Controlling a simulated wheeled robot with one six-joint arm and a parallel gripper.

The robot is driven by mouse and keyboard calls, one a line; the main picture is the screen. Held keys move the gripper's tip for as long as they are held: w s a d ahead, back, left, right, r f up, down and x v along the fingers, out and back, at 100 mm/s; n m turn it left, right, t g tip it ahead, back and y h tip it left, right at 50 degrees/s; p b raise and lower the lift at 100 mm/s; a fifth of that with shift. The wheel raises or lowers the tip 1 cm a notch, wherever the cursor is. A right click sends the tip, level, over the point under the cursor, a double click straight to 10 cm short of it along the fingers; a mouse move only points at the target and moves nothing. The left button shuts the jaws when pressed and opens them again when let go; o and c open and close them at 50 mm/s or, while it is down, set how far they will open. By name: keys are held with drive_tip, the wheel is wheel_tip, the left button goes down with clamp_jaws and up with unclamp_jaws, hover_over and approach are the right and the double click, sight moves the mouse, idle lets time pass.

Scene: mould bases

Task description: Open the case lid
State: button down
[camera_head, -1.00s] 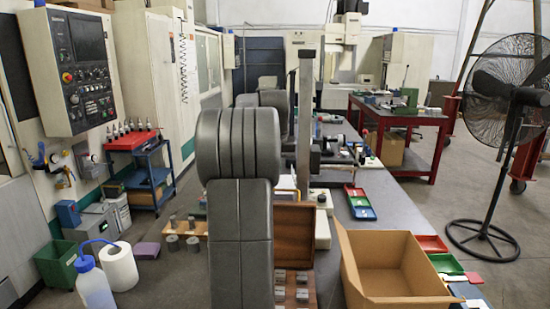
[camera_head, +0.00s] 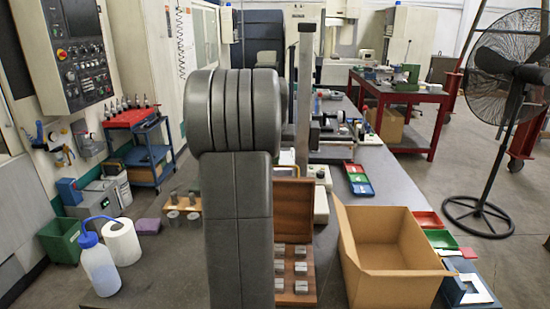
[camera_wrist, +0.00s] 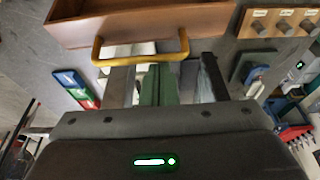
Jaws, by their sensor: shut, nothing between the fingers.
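The brown wooden case (camera_head: 313,285) stands on the bench in the head view, partly hidden by my arm. Its lid (camera_head: 296,210) stands upright at the far side, and several metal blocks (camera_head: 300,267) lie in the base. In the wrist view, the lid's wooden edge (camera_wrist: 215,18) fills the top, with a yellow bar handle (camera_wrist: 97,50) on it. My gripper (camera_wrist: 157,68) is shut and empty, with its fingertips close to the handle. I cannot tell whether they touch it. The gripper is hidden behind my arm in the head view.
An open cardboard box (camera_head: 345,245) stands right of the case. Red, green and blue trays (camera_head: 358,179) lie beyond it. A wooden holder with metal cylinders (camera_wrist: 278,22) is on the other side. A tall grey post (camera_head: 304,95) rises behind the lid.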

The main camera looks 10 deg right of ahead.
drive_tip(key=shift+s+a+t+b, duration=0.15)
drive_tip(key=shift+s+t+b, duration=0.15)
drive_tip(key=shift+s+b, duration=0.45)
drive_tip(key=s+b, duration=0.1)
drive_tip(key=s+r+t+b, duration=0.1)
drive_tip(key=s+b, duration=0.1)
drive_tip(key=shift+s+a+r+t+b, duration=0.2)
drive_tip(key=shift+a+r+t+b, duration=0.05)
drive_tip(key=shift+a+t+b, duration=0.1)
drive_tip(key=v, duration=1.3)
drive_tip(key=shift+a+r, duration=0.3)
drive_tip(key=shift+r, duration=0.1)
drive_tip(key=shift+f, duration=0.15)
drive_tip(key=shift+h, duration=0.3)
drive_tip(key=x, duration=1.3)
drive_tip(key=shift+w+f, duration=0.1)
drive_tip(key=shift+f, duration=0.25)
drive_tip(key=shift+w, duration=0.1)
